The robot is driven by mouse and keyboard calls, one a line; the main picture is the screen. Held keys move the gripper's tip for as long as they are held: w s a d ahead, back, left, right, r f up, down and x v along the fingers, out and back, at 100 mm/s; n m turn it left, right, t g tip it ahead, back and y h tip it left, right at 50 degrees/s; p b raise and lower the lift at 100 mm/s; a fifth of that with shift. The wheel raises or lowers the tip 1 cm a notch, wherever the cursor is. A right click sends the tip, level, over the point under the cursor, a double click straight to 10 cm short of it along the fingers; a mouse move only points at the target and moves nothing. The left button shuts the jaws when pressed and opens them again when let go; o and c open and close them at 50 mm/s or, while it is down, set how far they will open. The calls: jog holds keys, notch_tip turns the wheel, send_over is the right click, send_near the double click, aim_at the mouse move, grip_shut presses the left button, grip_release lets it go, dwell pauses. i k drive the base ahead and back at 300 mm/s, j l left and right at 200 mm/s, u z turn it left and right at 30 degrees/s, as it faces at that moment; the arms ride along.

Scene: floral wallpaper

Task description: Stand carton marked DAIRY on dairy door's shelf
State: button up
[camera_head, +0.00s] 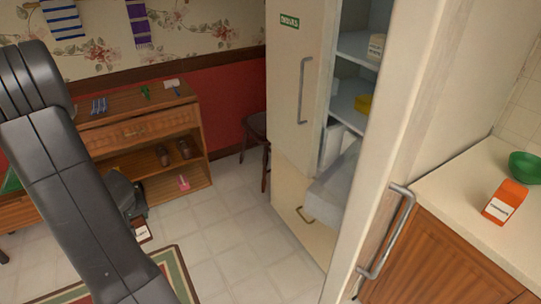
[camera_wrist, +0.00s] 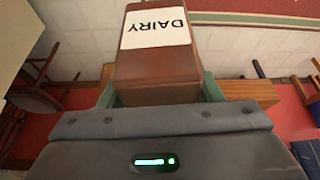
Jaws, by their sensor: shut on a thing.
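A brown carton (camera_wrist: 157,65) with a white label reading DAIRY is held between the green fingers of my gripper (camera_wrist: 158,92). In the head view the carton (camera_head: 142,232) hangs low at the end of my arm, above the tiled floor, left of the fridge. My gripper (camera_head: 131,204) is partly hidden behind my arm there. The cream fridge stands open. Its far door (camera_head: 293,90) bears a small green sign, too small to read surely. The near door (camera_head: 400,130) has a grey handle, and no sign shows on it. No door shelf can be clearly made out.
Inside the fridge, a pale carton (camera_head: 376,46) and a yellow thing (camera_head: 363,104) stand on shelves. An orange carton (camera_head: 505,202) and a green bowl (camera_head: 525,166) are on the right counter. A wooden cabinet (camera_head: 140,122) and a dark chair (camera_head: 258,128) stand behind. Floor between is clear.

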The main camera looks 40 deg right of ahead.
aim_at(338, 205)
jog(key=i+l, duration=0.1)
jog(key=i, duration=0.6)
jog(key=i+l, duration=0.1)
jog(key=i, duration=0.6)
jog(key=i+z, duration=0.1)
jog(key=z, duration=0.8)
jog(key=i+j+z, duration=0.1)
jog(key=z, duration=2.35)
